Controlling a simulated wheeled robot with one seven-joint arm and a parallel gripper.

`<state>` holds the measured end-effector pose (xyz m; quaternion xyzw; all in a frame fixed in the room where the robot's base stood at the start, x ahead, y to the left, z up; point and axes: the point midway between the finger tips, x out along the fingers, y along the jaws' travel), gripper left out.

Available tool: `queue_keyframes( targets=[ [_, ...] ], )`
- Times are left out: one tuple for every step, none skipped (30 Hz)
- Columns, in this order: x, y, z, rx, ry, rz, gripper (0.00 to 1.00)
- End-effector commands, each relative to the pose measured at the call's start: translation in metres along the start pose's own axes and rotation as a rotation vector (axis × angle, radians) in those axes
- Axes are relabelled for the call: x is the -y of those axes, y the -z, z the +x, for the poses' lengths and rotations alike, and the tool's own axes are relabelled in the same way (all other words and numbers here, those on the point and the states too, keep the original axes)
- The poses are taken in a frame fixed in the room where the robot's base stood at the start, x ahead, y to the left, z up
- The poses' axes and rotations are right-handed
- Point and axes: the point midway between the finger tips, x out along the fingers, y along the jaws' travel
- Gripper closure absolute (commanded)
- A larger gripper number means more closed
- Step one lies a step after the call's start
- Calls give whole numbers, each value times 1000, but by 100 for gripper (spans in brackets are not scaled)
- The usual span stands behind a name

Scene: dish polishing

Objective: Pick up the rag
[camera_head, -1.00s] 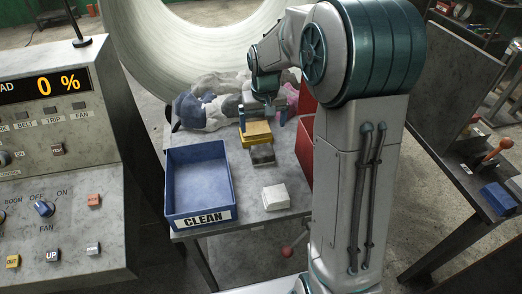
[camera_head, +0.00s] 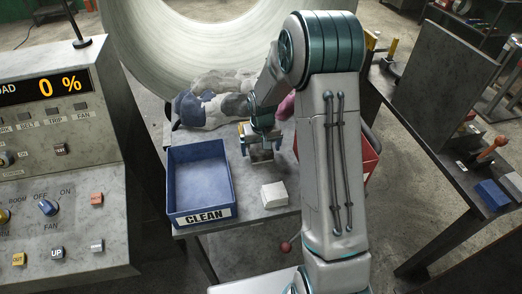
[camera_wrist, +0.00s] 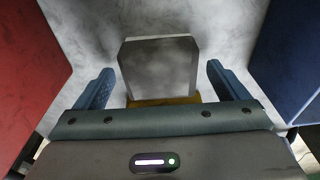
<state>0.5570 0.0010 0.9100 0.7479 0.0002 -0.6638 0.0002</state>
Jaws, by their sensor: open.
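My gripper (camera_head: 260,147) is open over the bench, its fingers on either side of a small grey block-like piece. In the wrist view my gripper (camera_wrist: 160,72) shows both blue fingers apart, with the flat grey piece (camera_wrist: 158,65) between them and not visibly clamped. A mustard-yellow block (camera_wrist: 164,101) shows behind it, nearer the palm. A heap of crumpled grey and blue cloth (camera_head: 208,103) lies at the back of the bench, partly hidden by my arm. Which of these is the rag I cannot tell for certain.
A blue tray marked CLEAN (camera_head: 200,180) stands empty at the left of the bench. A white block (camera_head: 274,194) lies right of it. A red bin (camera_head: 368,158) is at the right, partly behind my arm. A big pale wheel (camera_head: 185,45) rises behind. A control panel (camera_head: 60,160) stands left.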

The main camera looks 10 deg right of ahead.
Motion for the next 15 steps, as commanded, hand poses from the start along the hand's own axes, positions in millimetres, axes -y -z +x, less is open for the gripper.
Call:
queue_keyframes(
  targets=[
    [0,0,5,2,0,0,6],
    [0,0,8,1,0,0,6],
    [0,0,11,1,0,0,6],
    [0,0,13,1,0,0,6],
    [0,0,14,1,0,0,6],
    [0,0,15,0,0,1,6],
    [0,0,16,-1,0,1,6],
    [0,0,16,-1,0,1,6],
    [0,1,16,-2,0,1,6],
    [0,1,16,-2,0,1,6],
    [0,1,16,-2,0,1,6],
    [0,1,16,-2,0,1,6],
    [0,1,16,-2,0,1,9],
    [0,1,16,-2,0,1,18],
    [0,1,16,-2,0,1,29]
  ],
)
